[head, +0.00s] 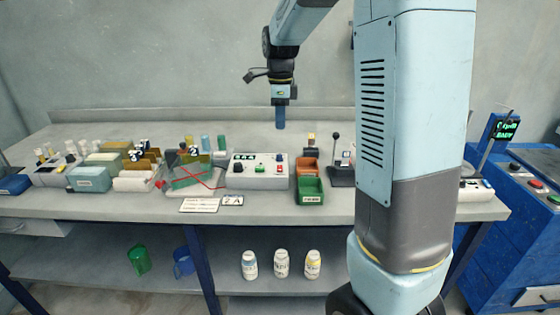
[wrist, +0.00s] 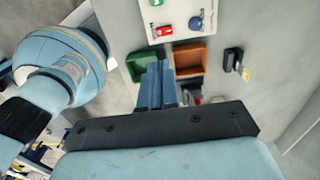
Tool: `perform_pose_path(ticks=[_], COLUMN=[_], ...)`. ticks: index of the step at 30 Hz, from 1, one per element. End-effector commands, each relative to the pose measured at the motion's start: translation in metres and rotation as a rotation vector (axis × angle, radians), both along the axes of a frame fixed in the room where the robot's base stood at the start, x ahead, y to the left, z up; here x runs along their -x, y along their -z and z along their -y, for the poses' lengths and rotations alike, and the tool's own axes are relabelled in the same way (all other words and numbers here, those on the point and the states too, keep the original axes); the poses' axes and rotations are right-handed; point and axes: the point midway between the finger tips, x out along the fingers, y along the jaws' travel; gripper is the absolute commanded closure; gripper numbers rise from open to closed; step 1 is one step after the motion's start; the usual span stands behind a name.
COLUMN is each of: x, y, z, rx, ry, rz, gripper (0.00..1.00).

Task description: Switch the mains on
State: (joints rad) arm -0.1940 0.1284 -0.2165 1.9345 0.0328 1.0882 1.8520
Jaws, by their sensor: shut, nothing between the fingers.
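A white control box (head: 258,177) stands mid-bench in the head view, with a small dark display, a green rocker, a red part and a dark knob on it. Its panel (wrist: 180,22) shows at the top of the wrist view, with a green part, a red rocker (wrist: 164,31) and a dark blue knob (wrist: 196,23). I cannot read any label to tell which control is the mains. My gripper (head: 280,124) is shut and empty, pointing down above and behind the box, touching nothing. Its blue fingers show in the wrist view (wrist: 158,84).
A green bin (head: 310,190) and an orange bin (head: 306,166) stand right of the box, then a black lever stand (head: 341,174). A clear tray with red lines (head: 192,176) and several blocks lie left. A blue console (head: 522,190) stands far right. My arm hides part of the bench.

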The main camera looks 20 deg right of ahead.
Motion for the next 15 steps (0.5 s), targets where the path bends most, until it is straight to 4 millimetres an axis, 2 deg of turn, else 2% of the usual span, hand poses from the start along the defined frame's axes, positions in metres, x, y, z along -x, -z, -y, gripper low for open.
perform_pose_path(ticks=[7, 15], x=[0.000, 0.001], y=[0.015, 0.061], z=[0.000, 0.000], rx=[0.000, 0.000], ry=[-0.001, -0.001], rz=[-0.001, -0.003], gripper=[1.00, 1.00])
